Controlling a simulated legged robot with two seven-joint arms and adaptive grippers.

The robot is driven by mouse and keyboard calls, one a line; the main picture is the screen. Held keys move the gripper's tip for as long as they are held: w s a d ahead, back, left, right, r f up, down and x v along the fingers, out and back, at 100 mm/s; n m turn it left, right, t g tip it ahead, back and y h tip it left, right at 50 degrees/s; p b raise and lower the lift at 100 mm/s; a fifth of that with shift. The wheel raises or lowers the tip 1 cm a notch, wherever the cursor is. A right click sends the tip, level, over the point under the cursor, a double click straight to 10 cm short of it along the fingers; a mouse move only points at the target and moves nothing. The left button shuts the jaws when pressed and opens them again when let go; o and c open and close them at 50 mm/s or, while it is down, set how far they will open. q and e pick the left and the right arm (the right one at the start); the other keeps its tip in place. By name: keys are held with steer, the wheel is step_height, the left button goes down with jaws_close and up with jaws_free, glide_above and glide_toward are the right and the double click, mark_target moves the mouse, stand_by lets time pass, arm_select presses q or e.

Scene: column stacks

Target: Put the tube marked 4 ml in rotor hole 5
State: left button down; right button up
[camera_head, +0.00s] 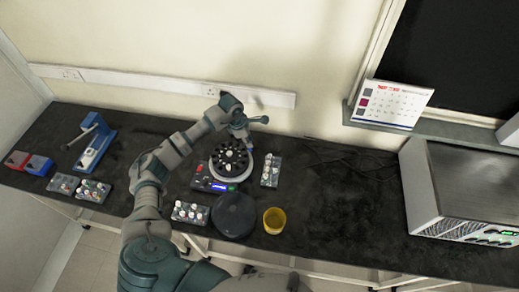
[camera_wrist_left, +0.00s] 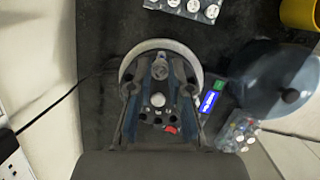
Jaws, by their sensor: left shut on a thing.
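My left gripper (camera_head: 240,123) is above the far side of the centrifuge rotor (camera_head: 229,161), a dark disc with holes in a pale ring. The fingers hide much of the rotor, and hole numbers cannot be read. Whether the tube's lower end is in a hole cannot be told. My right gripper is not in view.
A centrifuge panel (camera_head: 219,187) faces front. A dark round lid (camera_head: 234,216), yellow cup (camera_head: 274,220) and tube racks (camera_head: 271,170) (camera_head: 190,213) stand close by. More racks and a blue stand (camera_head: 93,147) are at left. The bench is clear right of the cup.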

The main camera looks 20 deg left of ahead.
arm_select(q)
steer(key=a+f+n, duration=0.1)
steer(key=n, duration=0.1)
steer(key=w+a+f+n+y+b, duration=0.1)
steer(key=n, duration=0.1)
steer(key=w+a+f+n, duration=0.1)
steer(key=a+n, duration=0.1)
steer(key=shift+w+f+n+t+b, duration=0.1)
steer(key=shift+f+n+t+b, duration=0.2)
steer(key=shift+f+t+b, duration=0.1)
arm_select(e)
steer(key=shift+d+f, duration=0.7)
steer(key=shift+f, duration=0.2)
arm_select(q)
steer(key=shift+a, duration=0.2)
steer(key=shift+d+r, duration=0.1)
steer(key=shift+d, duration=0.25)
